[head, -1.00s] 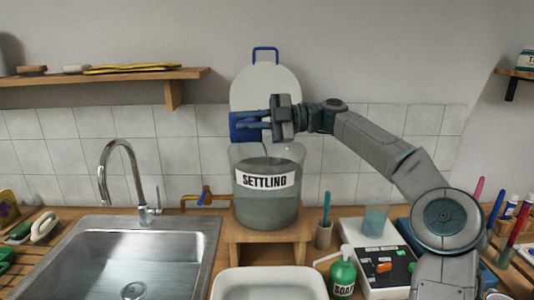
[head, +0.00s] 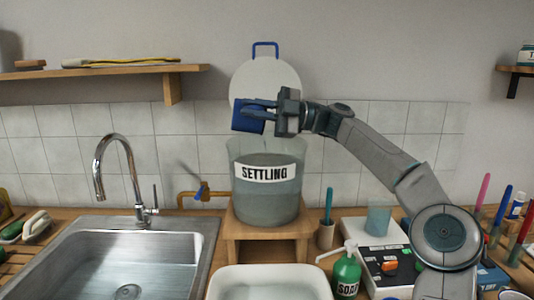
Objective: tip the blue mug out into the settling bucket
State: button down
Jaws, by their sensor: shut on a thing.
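The blue mug (head: 246,118) is above the settling bucket (head: 266,208), over the left part of its open top and apart from the rim. It looks slightly tilted; its mouth and inside are hidden from me. My gripper (head: 262,108) comes from the right and is shut on the mug. The bucket is clear, with a white "SETTLING" label, and holds murky grey liquid well below the rim. No stream shows between mug and bucket.
The bucket stands on a small wooden stand (head: 236,250). A round white lid (head: 264,80) with a blue handle is behind. A sink with a faucet (head: 125,145) is left, a white basin (head: 315,280) in front, and a soap bottle (head: 346,272) and beaker (head: 378,219) right.

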jog(key=d+r+y+b, duration=0.1)
jog(key=y+b, duration=0.1)
jog(key=b, duration=0.2)
jog(key=shift+d, duration=0.3)
jog(key=a+h+p, duration=0.2)
jog(key=h+p, duration=0.1)
jog(key=p, duration=0.5)
jog(key=shift+a+p, duration=0.15)
jog(key=shift+p, duration=0.25)
jog(key=shift+a+f, duration=0.1)
jog(key=shift+f, duration=0.5)
jog(key=shift+h, duration=0.3)
jog(key=shift+a+r+p, duration=0.1)
jog(key=shift+a+p, duration=0.05)
jog(key=shift+p, duration=0.4)
